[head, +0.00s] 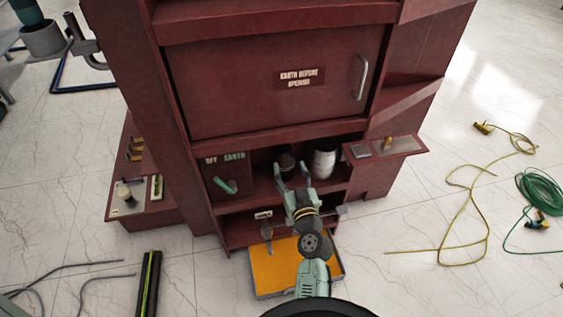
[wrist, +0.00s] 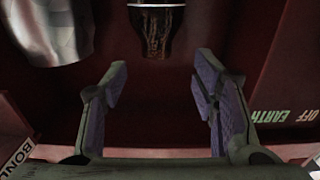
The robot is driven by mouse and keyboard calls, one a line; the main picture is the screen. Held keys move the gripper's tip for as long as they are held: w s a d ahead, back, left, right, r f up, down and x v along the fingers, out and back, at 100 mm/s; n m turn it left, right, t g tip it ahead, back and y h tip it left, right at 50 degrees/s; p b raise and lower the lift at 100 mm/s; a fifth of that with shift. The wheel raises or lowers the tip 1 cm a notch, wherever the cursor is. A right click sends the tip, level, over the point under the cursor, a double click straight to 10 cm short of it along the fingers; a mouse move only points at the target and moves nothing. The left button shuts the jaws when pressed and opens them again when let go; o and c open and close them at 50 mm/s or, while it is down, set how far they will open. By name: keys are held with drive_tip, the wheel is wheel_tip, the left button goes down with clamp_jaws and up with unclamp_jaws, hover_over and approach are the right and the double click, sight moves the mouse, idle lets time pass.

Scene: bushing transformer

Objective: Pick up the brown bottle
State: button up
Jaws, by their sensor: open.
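A dark brown bottle (head: 287,160) stands in the open shelf recess of the red cabinet, partly hidden behind my gripper in the head view. In the wrist view the brown bottle (wrist: 157,32) is at the top centre, cut off by the picture edge, with a pale band across it. My gripper (head: 292,169) is open and empty at the front of the recess. In the wrist view its two fingers (wrist: 161,75) are spread, with the bottle beyond their tips and roughly centred between them. No contact with the bottle shows.
A pale ribbed cylinder (head: 323,160) stands right of the bottle. A panel marked OFF and EARTH with a green handle (head: 228,186) is on the left. A small side shelf (head: 407,146) juts out right. A yellow-lined drawer (head: 270,275) lies below my arm.

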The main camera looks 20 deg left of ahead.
sight(286, 154)
drive_tip(key=p+x, duration=0.2)
drive_tip(key=x, duration=0.7)
drive_tip(key=shift+w+d, duration=0.1)
drive_tip(key=shift+w, duration=0.15)
clamp_jaws()
idle(0.4)
